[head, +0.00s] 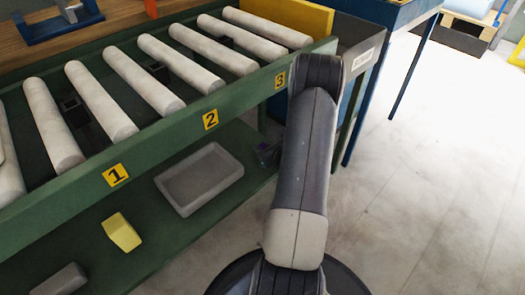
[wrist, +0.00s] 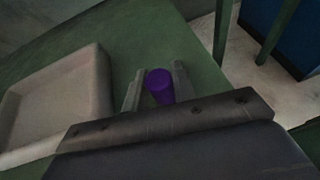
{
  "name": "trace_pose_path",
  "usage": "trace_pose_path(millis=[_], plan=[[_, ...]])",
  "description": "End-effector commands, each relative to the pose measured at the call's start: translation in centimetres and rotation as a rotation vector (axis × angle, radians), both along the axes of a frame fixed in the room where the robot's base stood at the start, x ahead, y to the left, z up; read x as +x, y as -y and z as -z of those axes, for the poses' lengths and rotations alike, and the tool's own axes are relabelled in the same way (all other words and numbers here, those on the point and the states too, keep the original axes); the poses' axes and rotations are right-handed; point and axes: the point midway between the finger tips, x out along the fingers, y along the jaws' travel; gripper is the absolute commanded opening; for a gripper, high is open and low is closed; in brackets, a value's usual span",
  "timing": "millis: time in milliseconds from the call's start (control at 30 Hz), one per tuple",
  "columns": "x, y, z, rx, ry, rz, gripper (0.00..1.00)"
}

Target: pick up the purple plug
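The purple plug (wrist: 160,86) stands on the green lower shelf (wrist: 150,35) in the wrist view. My gripper (wrist: 159,78) is open, with one finger on each side of the plug and a narrow gap showing beside it. Whether a finger touches it is hard to tell. The plug's near lower part is hidden by the gripper body. In the head view my arm hides most of this spot, and only a small dark gripper part (head: 267,153) shows at the shelf's right end.
A grey tray (head: 200,179) lies on the shelf left of the gripper. A yellow block (head: 121,232) and a grey block (head: 60,281) lie farther left. The roller conveyor's green rail (head: 160,148), with tags 1 to 3, runs above the shelf. Open floor (head: 440,190) lies to the right.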

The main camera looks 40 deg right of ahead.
Motion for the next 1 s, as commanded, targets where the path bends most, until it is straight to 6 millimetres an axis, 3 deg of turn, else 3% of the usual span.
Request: trace_pose_path(millis=[233, 500, 1000], plan=[[0.0, 0.0, 0.0, 0.0, 0.0, 0.0, 0.02], [0.0, 0.0, -0.4, -0.001, 0.001, 0.0, 0.01], [0.0, 0.0, -9.1, -0.001, 0.001, 0.0, 0.01]])
